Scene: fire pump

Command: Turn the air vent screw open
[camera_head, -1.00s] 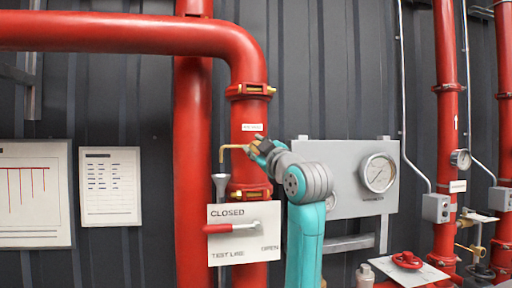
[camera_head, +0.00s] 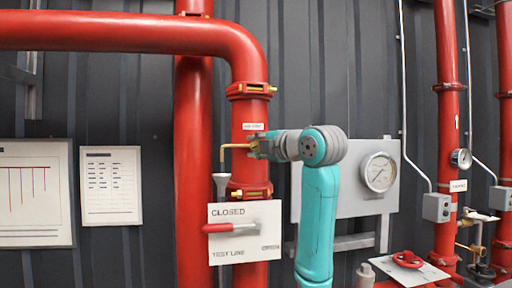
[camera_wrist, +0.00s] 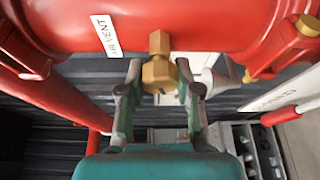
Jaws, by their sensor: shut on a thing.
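The brass air vent screw (camera_wrist: 158,73) sits on the red pipe beside the white AIR VENT label (camera_wrist: 106,36) in the wrist view. My gripper (camera_wrist: 158,80) has its two fingers on either side of the brass fitting and is shut on it. In the head view my gripper (camera_head: 254,149) is at the pipe just below the small label (camera_head: 253,127), coming from the right. A thin brass outlet tube (camera_head: 222,155) bends down on the left of the pipe above a grey funnel (camera_head: 221,180). The screw itself is mostly hidden by my gripper in the head view.
A white test line plate (camera_head: 225,257) with a red lever handle (camera_head: 218,228) is below my gripper. A grey panel with a round gauge (camera_head: 379,172) stands right of it, behind my arm. Brass-bolted pipe couplings (camera_head: 250,91) are close above and below.

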